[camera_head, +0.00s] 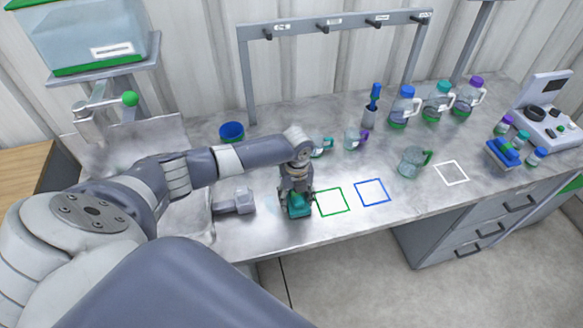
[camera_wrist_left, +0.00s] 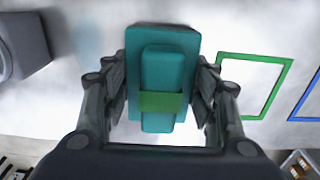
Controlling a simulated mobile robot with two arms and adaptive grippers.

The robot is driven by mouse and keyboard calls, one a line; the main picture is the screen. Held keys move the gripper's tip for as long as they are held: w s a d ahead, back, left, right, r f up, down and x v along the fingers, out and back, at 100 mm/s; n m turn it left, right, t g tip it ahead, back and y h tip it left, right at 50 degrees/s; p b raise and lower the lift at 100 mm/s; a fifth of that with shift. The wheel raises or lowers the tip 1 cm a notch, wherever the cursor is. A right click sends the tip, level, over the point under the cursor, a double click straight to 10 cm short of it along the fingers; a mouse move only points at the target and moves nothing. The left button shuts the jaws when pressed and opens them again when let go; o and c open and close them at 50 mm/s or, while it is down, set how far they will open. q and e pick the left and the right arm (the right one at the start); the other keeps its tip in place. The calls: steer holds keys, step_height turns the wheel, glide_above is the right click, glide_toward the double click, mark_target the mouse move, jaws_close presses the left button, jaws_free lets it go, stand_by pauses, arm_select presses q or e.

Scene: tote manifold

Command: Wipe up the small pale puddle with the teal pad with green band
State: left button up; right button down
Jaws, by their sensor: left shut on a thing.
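My left gripper (camera_head: 296,200) is shut on the teal pad with green band (camera_head: 299,210), low over the front part of the grey bench. In the left wrist view the pad (camera_wrist_left: 162,60) shows its raised grip with the green band (camera_wrist_left: 160,102) between the fingers. Whether the pad touches the bench, I cannot tell. A faint pale bluish patch (camera_wrist_left: 88,40), which looks like the small pale puddle, lies just left of the pad in the left wrist view. My right gripper is not in view.
A green outline (camera_head: 333,201) and a blue outline (camera_head: 372,192) lie right of the pad. A grey block-like object (camera_head: 236,200) lies to its left. A blue cup (camera_head: 231,131), several jugs and a hook rack (camera_head: 335,22) stand behind. The bench's front edge is close.

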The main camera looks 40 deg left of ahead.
arm_select(q)
steer(key=shift+r, duration=0.1)
step_height(320, 180, up, 2)
steer(key=shift+p, duration=1.05)
step_height(320, 180, up, 2)
steer(key=shift+r+p, duration=0.2)
steer(key=shift+p, duration=0.45)
steer(key=shift+r, duration=0.75)
steer(key=shift+r, duration=1.5)
